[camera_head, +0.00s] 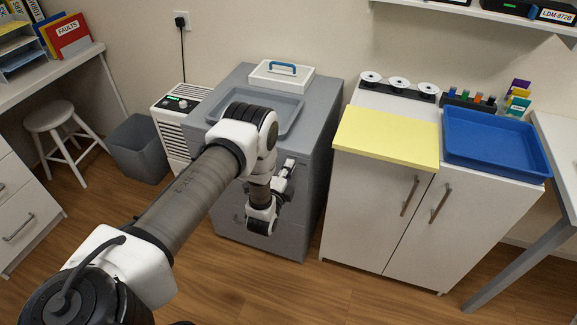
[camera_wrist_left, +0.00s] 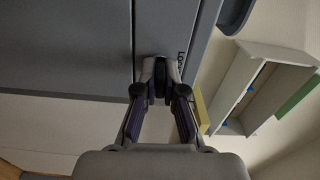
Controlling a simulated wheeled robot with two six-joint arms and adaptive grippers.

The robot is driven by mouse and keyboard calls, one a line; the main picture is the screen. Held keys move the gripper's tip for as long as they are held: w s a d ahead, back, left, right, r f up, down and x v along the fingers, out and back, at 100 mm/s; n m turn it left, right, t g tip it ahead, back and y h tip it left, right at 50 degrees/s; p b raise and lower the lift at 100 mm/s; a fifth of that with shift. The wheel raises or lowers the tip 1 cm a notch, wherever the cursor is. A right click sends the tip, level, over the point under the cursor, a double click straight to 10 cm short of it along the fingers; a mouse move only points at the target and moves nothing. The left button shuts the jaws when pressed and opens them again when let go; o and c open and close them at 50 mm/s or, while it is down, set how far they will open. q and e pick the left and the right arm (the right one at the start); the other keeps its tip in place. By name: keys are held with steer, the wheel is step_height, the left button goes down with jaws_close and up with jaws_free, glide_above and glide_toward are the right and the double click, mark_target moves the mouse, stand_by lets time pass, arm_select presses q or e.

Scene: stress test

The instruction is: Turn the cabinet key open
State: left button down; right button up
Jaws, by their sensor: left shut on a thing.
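The grey cabinet (camera_head: 297,225) stands in the middle of the head view, and its grey front (camera_wrist_left: 65,50) fills the upper left of the left wrist view. My left gripper (camera_head: 289,164) is at the upper front of this cabinet. In the left wrist view, the fingertips of my left gripper (camera_wrist_left: 160,72) are close together on a small dark thing, which looks like the cabinet key (camera_wrist_left: 160,82). The fingers hide most of it, so its turn angle cannot be told. A small dark mark shows beside the fingertips. My right gripper is not in view.
On the grey cabinet sit a grey tray (camera_head: 285,108) and a white box with a blue handle (camera_head: 282,77). A white cabinet (camera_head: 370,210) with a blue tray (camera_head: 490,165) stands right. A heater (camera_head: 172,135) and a bin (camera_head: 138,150) stand left. The floor in front is open.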

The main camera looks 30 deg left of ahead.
arm_select(q)
steer(key=shift+m, duration=0.5)
steer(key=c, duration=1.3)
jaws_free()
steer(key=v, duration=1.2)
steer(key=shift+d, duration=0.1)
